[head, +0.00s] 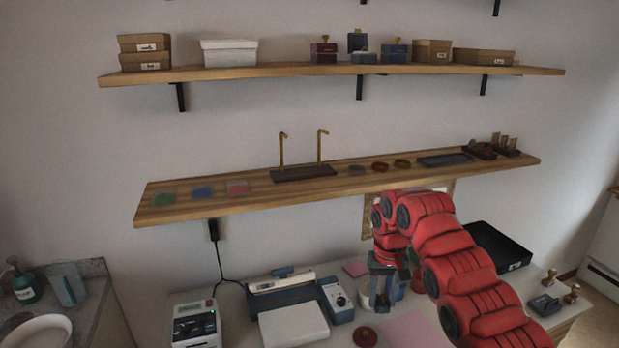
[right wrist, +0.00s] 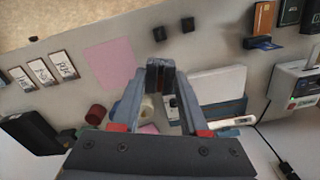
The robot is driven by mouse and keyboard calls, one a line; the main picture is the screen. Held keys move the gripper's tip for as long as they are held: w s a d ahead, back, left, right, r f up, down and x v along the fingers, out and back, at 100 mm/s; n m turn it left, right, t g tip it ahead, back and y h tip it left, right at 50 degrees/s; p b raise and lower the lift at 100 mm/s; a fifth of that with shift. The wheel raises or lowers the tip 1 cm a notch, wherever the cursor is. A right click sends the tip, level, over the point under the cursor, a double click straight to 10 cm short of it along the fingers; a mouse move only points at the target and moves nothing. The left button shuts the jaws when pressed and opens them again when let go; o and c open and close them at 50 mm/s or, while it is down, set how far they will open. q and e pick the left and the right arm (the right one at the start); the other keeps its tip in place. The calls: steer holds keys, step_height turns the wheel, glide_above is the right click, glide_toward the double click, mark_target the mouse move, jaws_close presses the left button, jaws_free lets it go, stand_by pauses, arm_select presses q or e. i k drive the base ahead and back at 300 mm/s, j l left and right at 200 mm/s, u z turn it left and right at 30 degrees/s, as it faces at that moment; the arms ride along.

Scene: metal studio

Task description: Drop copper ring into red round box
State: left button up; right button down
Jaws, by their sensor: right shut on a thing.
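My right gripper (head: 378,304) hangs fingers-down over the worktop, below the lower shelf. In the right wrist view its fingertips (right wrist: 161,72) are closed together on something small. I take this to be the copper ring, but it is too small and hidden by the fingers to make out. A small red round thing (head: 364,336), likely the red round box, sits on the worktop just nearer and left of the fingertips. The gripper is above and apart from it. A red cylinder (right wrist: 96,114) also shows in the right wrist view. My left gripper is in no view.
A blue-grey device (head: 337,299) and a white-topped box (head: 292,326) stand left of the gripper. A pink sheet (head: 415,330) lies to the right, with a black tray (head: 497,246) beyond. The lower shelf (head: 190,208) overhangs the back.

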mark_target(420, 288)
steer(key=l, duration=0.3)
steer(key=i+l, duration=0.35)
steer(key=l, duration=0.15)
steer(key=i+l+u, duration=0.1)
steer(key=l, duration=0.3)
steer(key=i+l, duration=0.3)
steer(key=i+l+u, duration=0.15)
steer(key=l, duration=0.3)
